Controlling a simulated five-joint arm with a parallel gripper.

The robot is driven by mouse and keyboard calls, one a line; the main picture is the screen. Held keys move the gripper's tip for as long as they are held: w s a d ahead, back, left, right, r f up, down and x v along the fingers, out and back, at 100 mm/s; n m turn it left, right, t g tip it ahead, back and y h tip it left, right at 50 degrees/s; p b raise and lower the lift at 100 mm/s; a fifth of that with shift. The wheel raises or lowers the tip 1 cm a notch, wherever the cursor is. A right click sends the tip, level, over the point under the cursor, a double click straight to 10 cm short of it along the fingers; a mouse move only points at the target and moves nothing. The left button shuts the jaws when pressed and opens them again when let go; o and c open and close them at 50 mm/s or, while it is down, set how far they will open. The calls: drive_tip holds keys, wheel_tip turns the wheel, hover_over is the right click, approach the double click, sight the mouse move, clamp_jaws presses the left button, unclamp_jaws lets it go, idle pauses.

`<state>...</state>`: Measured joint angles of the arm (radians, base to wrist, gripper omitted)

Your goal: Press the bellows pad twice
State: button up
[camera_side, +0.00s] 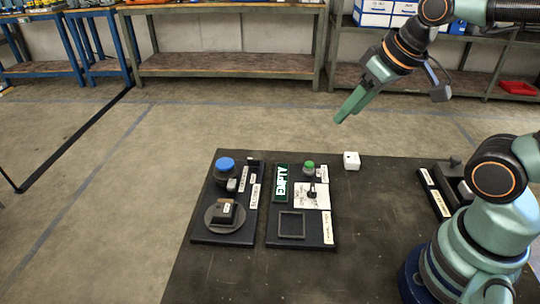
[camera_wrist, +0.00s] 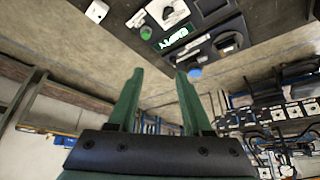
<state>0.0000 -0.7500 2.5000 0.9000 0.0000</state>
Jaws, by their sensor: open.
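My gripper (camera_side: 345,114) is high above the far edge of the dark table, its green fingers pointing down and left. In the wrist view my gripper (camera_wrist: 157,85) is open, with nothing between the fingers. The left black board carries a blue round cap (camera_side: 225,164) on a dark body and, nearer, a black block on a round grey disc (camera_side: 211,218). The blue cap (camera_wrist: 194,71) also shows in the wrist view. Labels are too small to read, so I cannot tell which part is the bellows pad. My gripper touches none of these.
The right board holds a green button (camera_side: 309,165), an "EMPTY" sign (camera_side: 282,183), a knob on a white plate (camera_side: 311,191) and a square frame (camera_side: 292,225). A white cube (camera_side: 351,160) stands beside it. The table's middle (camera_side: 375,215) is clear. Shelves line the wall.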

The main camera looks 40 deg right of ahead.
drive_tip(key=shift+c, duration=0.3)
drive_tip(key=c, duration=0.5)
drive_tip(key=shift+w+r, duration=0.2)
clamp_jaws()
drive_tip(key=w+a+r+m+g, duration=0.2)
drive_tip(key=w+a, duration=0.1)
drive_tip(key=w, duration=0.4)
drive_tip(key=w+a+r+m+g, duration=0.1)
drive_tip(key=w+a+r+m, duration=0.15)
drive_tip(key=w, duration=0.45)
drive_tip(key=w+a+f+m+g, duration=0.2)
drive_tip(key=w+a+f+m, duration=0.2)
drive_tip(key=w+a+f, duration=0.4)
drive_tip(key=shift+w+a+f+g, duration=0.25)
drive_tip(key=shift+w+f+g, duration=0.1)
drive_tip(key=shift+w, duration=0.65)
drive_tip(key=shift+m, duration=0.25)
